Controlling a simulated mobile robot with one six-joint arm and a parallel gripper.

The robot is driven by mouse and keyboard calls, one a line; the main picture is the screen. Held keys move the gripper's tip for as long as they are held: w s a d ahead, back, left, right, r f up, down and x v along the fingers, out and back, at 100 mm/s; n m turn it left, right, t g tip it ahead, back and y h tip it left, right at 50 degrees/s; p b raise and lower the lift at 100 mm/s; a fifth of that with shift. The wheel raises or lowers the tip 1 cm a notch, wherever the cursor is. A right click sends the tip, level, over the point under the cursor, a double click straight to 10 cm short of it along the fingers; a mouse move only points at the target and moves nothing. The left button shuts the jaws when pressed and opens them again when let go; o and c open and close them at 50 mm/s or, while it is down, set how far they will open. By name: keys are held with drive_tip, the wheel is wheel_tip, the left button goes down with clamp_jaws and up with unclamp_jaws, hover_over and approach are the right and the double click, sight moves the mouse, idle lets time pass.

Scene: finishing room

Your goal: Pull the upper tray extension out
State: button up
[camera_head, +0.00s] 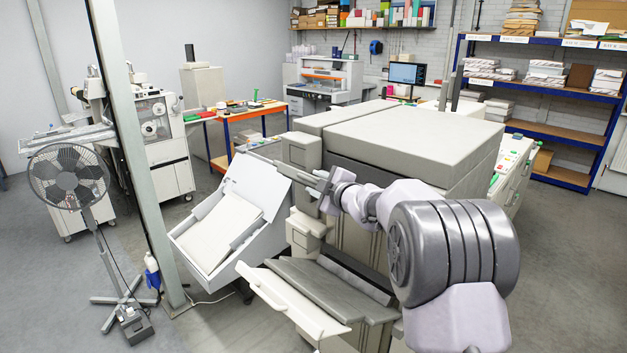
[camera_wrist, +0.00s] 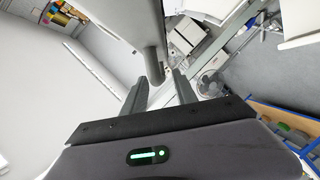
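My gripper (camera_head: 306,178) is at the upper left side of the large grey-beige machine (camera_head: 415,140), fingers pointing left. In the wrist view my gripper (camera_wrist: 161,77) has its two fingers spread apart. A grey rounded post-like part (camera_wrist: 154,62) shows by the gap between the fingertips; I cannot tell whether it is between them or beyond them. A sloped white tray (camera_head: 192,262) with a pale slab (camera_head: 218,228) in it is on the machine's left, below and left of my gripper. A lower tray (camera_head: 290,300) juts out at the front. I cannot make out which part is the upper tray extension.
A grey post (camera_head: 135,150) rises at the left, with a floor fan (camera_head: 68,178) beside it. Blue shelving (camera_head: 560,90) stands at the back right. An orange-framed table (camera_head: 235,115) stands behind.

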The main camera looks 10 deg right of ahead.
drive_tip(key=shift+x, duration=1.1)
drive_tip(key=shift+s, duration=0.1)
clamp_jaws()
idle(0.5)
